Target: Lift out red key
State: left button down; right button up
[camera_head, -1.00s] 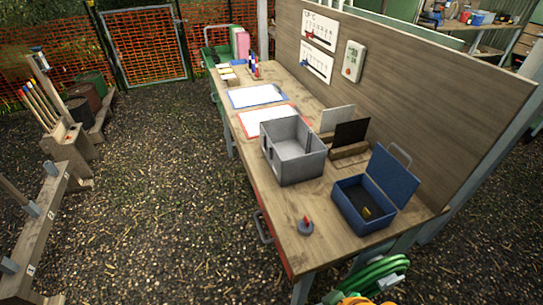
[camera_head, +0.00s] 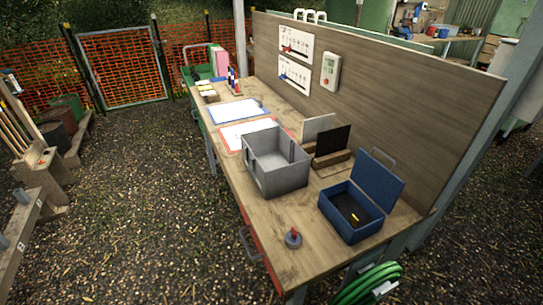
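A small red key (camera_head: 293,232) stands upright in a round grey base (camera_head: 293,241) near the front corner of the wooden workbench (camera_head: 240,212). To its right, an open blue box (camera_head: 340,225) with its lid raised holds a small yellowish object (camera_head: 354,217) on its dark floor. Neither of my grippers is in view.
A grey open bin (camera_head: 277,178) stands mid-bench, with two upright panels (camera_head: 331,140) behind it. Clipboards with paper (camera_head: 237,111) lie farther back. A tall wooden board (camera_head: 400,100) closes the bench's right side. Gravel ground (camera_head: 140,200) to the left is clear.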

aim_at(293, 232)
jog(key=l+u, duration=0.35)
jog(key=l, duration=0.35)
jog(key=k+l+u, duration=0.15)
jog(key=l+u, duration=0.15)
jog(key=l, duration=0.35)
